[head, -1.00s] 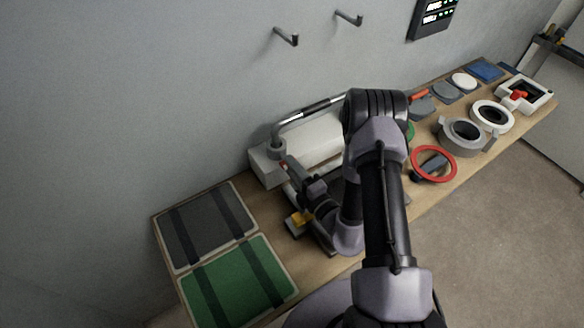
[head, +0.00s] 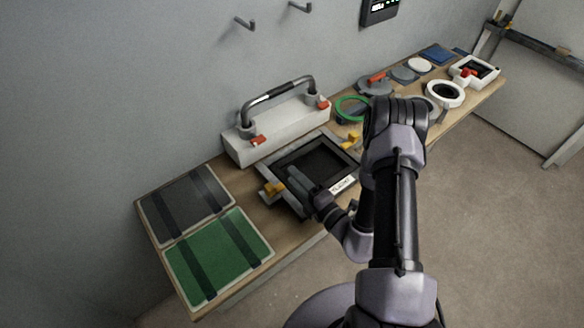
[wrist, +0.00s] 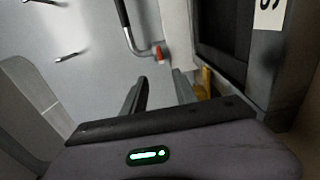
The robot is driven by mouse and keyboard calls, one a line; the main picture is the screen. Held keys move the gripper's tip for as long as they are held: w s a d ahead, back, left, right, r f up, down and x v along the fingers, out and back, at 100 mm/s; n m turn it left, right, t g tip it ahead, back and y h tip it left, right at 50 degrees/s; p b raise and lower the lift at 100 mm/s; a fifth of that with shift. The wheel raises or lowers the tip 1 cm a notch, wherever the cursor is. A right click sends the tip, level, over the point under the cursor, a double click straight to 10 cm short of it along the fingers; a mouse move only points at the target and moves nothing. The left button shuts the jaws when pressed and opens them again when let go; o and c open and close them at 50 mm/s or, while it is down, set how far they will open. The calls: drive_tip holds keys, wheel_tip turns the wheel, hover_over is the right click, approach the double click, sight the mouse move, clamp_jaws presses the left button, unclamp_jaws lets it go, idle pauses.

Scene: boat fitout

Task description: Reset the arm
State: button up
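My gripper (head: 293,176) is above the near left part of a grey square frame (head: 270,172) with a dark inside and yellow latches. In the wrist view my gripper (wrist: 160,82) shows two dark fingers standing apart with nothing between them. The grey frame (wrist: 262,75) is at the right there, with a yellow latch (wrist: 202,84) close to the right finger. My arm comes up from the bottom right in the head view and bends down to the left.
A white box (head: 285,122) with a handle and red latches stands behind the frame. Dark grey (head: 186,204) and green (head: 236,238) strapped panels lie at left. A green ring (head: 340,108) and several round parts lie right. Wall hooks (head: 245,25) are above.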

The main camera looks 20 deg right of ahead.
drive_tip(key=a+r+n+g+y, duration=0.3)
drive_tip(key=a+r+n+y, duration=0.45)
drive_tip(key=r+n, duration=0.2)
drive_tip(key=s+a+r+n+g+y+b, duration=0.1)
drive_tip(key=s+a+r+n+g+y, duration=0.1)
drive_tip(key=s+a+r+n+g, duration=1.1)
drive_tip(key=s+d+f+n+g+h+b, duration=0.1)
drive_tip(key=s+d+f+n+g+h, duration=0.15)
drive_tip(key=s+n+h, duration=0.6)
drive_tip(key=d+r+n+t+h, duration=0.2)
drive_tip(key=d+n+t, duration=0.1)
drive_tip(key=d+n, duration=0.2)
drive_tip(key=s+d+r+n+t+h+b, duration=0.1)
drive_tip(key=d+n+t+h, duration=0.2)
drive_tip(key=d+n, duration=0.3)
drive_tip(key=n+t, duration=0.1)
drive_tip(key=n, duration=0.2)
drive_tip(key=shift+d+r, duration=0.25)
drive_tip(key=shift+r, duration=0.1)
